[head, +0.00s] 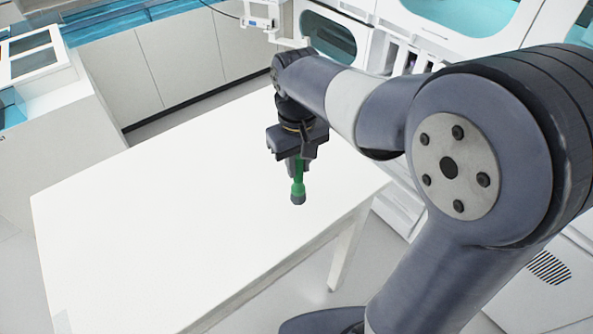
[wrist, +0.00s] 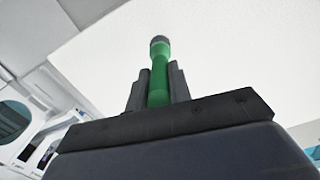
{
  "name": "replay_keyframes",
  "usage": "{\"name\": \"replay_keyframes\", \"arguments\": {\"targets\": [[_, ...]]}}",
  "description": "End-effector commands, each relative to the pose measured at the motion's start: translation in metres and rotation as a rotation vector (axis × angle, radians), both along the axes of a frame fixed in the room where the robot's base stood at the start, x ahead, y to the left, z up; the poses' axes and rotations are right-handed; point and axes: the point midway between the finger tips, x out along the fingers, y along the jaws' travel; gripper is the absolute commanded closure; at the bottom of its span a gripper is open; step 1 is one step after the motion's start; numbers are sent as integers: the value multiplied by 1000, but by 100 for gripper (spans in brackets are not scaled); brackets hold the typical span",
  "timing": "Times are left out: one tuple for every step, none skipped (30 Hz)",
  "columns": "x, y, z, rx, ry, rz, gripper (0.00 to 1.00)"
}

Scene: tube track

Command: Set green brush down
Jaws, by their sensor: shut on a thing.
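The green brush (head: 298,188) has a green handle and a grey end. It hangs below my gripper (head: 297,163) in the head view, over the white table (head: 150,210), near its right edge. In the wrist view the green brush (wrist: 160,70) stands out between the two dark fingers of my gripper (wrist: 159,85), which are shut on it. The grey end points away from the gripper. I cannot tell exactly how far the brush is above the table top.
The visible table top is bare, with wide free room to the left of my gripper. White cabinets (head: 175,60) stand behind it. White lab equipment (head: 400,55) with several openings stands at the back right. A counter with a blue-edged case (head: 38,60) is at the left.

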Motion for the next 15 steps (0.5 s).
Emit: {"name": "replay_keyframes", "arguments": {"targets": [[-1,0,-8,-2,5,0,100],[-1,-1,-12,-3,5,0,100],[-1,0,-18,-2,5,0,100],[-1,0,-22,-3,5,0,100],[-1,0,-26,-2,5,0,100],[-1,0,-29,-2,4,0,100],[-1,0,-30,-1,2,0,100],[0,0,-31,0,1,0,100],[0,0,-32,0,0,0,100],[0,0,-32,0,0,0,100],[0,0,-32,0,0,0,100],[0,0,-32,0,0,0,100],[0,0,-32,0,0,0,100],[0,0,-32,0,0,0,79],[0,0,-32,0,1,0,76]]}}
